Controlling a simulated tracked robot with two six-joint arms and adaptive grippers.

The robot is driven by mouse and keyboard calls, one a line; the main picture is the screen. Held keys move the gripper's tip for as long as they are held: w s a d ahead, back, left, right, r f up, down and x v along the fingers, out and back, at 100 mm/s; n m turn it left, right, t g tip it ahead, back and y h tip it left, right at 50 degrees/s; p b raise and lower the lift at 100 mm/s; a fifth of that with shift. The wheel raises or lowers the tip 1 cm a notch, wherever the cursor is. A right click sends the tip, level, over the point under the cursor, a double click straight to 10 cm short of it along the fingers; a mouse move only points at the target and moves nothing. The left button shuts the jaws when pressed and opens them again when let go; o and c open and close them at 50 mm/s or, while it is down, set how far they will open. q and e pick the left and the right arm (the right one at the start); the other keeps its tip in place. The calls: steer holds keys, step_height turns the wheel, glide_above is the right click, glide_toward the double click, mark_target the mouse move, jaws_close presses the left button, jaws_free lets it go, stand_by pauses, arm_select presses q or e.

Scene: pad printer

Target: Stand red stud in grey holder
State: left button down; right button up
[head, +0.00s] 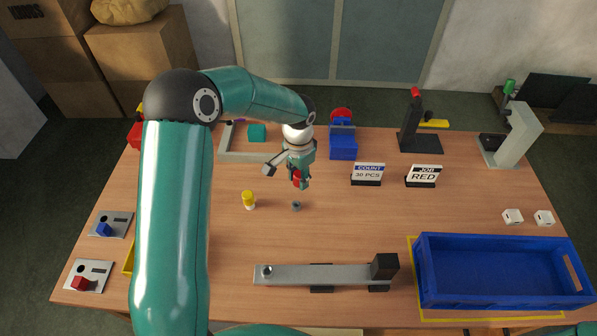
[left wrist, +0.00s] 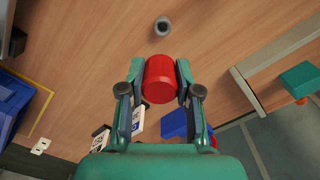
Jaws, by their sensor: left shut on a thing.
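My left gripper (head: 299,183) is shut on the red stud (left wrist: 160,80). The stud sits between its two fingers, and in the head view the red stud (head: 297,177) shows partly behind them, above the table. The small grey holder (head: 296,206), a short round cup, stands on the table just in front of the gripper. In the left wrist view the grey holder (left wrist: 162,26) is apart from the stud, near the top edge, and its top looks empty. My right gripper is out of view.
A yellow stud (head: 249,199) stands left of the holder. A grey bar (head: 325,275) with a hole and dark block lies at the front. Signs (head: 367,175) and a blue machine (head: 343,147) stand behind. A blue crate (head: 425,290) is at right. Table around the holder is clear.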

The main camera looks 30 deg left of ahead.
arm_select(q)
steer(key=shift+s+a, duration=0.25)
steer(key=shift+a, duration=0.05)
steer(key=shift+s+f+b, duration=0.15)
steer(key=shift+f+b, duration=0.15)
steer(key=shift+b, duration=0.15)
steer(key=b, duration=0.6)
glide_above(296, 206)
steer(key=f, duration=0.7)
steer(key=shift+s+f, duration=0.15)
steer(key=shift+s, duration=0.1)
steer(key=shift+d, duration=0.1)
